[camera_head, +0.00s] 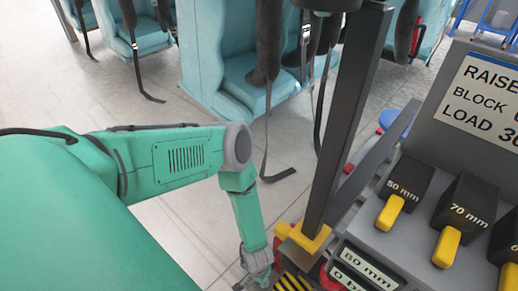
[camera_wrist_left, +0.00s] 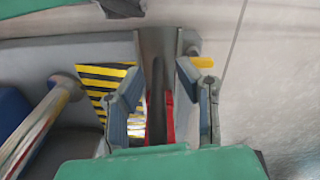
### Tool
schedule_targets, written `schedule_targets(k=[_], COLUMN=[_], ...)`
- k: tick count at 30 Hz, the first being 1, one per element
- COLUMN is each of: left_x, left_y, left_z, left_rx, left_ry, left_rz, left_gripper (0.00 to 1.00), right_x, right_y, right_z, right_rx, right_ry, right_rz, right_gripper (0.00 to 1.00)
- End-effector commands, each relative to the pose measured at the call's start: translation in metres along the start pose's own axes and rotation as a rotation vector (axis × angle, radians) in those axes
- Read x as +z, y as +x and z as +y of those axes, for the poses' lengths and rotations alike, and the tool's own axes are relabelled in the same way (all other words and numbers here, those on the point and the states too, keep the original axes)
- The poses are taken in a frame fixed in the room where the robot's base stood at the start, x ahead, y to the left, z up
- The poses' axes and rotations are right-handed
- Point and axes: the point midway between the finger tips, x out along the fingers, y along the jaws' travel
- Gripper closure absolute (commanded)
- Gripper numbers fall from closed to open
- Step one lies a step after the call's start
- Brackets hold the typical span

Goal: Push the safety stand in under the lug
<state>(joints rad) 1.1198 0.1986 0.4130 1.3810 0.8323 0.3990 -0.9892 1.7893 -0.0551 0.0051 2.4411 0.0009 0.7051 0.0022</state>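In the head view a tall dark post (camera_head: 345,110) with a yellow foot (camera_head: 303,238) leans across the middle. I cannot tell which part is the safety stand, and I cannot pick out the lug. My left arm comes down beside the post; its gripper runs below the picture's bottom edge. In the left wrist view my left gripper (camera_wrist_left: 159,72) has its fingers apart, with a dark grey upright piece (camera_wrist_left: 158,45) with red sides between them. I cannot tell if the fingers touch it. My right gripper is out of view.
To the right, a grey panel holds black blocks with yellow tabs, marked 50 mm (camera_head: 408,183) and 70 mm (camera_head: 466,212), under a sign (camera_head: 485,95). Yellow-black striping (camera_wrist_left: 100,80) and a metal rod (camera_wrist_left: 40,125) lie near the left gripper. Teal seats (camera_head: 215,60) stand behind.

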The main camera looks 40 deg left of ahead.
Motion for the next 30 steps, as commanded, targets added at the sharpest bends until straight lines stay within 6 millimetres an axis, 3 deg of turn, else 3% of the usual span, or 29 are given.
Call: schedule_targets(k=[9,13,24,30], left_x=[0.0,-0.001,-0.001,-0.001], left_y=[-0.001,-0.012,-0.087,-0.113], left_z=[0.001,0.002,0.003,0.003], left_rx=[0.003,0.003,0.001,0.0], left_ry=[0.001,0.002,0.004,0.002], left_rz=[-0.001,0.0,0.0,0.0], left_gripper=[0.69,0.69,0.69,0.69], right_x=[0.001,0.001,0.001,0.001], right_y=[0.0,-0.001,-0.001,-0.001], right_z=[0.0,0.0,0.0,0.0], right_rx=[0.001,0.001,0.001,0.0], right_ry=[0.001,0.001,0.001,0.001], right_rz=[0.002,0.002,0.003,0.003], right_gripper=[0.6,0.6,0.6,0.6])
